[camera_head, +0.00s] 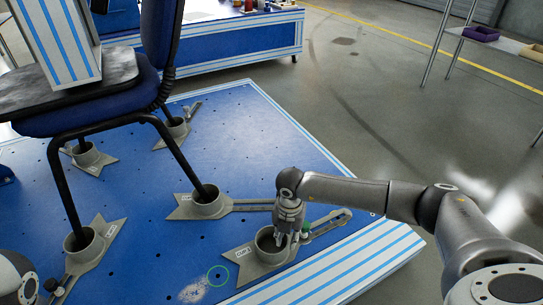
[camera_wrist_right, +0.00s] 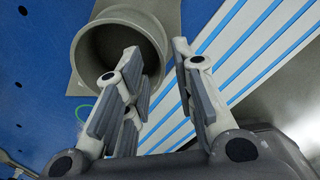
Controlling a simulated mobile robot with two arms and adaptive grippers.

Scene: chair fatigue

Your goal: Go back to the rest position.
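My right gripper (camera_head: 293,236) points down at a grey clamp fixture with a round cup (camera_head: 258,262) near the front right of the blue platform. In the right wrist view, the fingers of my right gripper (camera_wrist_right: 157,50) are spread, with nothing held between them. One finger overlaps the mouth of the grey cup (camera_wrist_right: 90,52); I cannot tell whether it touches. A rounded part of my left arm (camera_head: 14,278) shows at the lower left; the left gripper is out of view.
A blue chair (camera_head: 100,105) with a striped block (camera_head: 58,40) stands on the platform (camera_head: 150,250), its legs in grey cups. A workbench (camera_head: 225,40) is behind. A shelf with bins (camera_head: 481,33) stands at the upper right. The floor between is clear.

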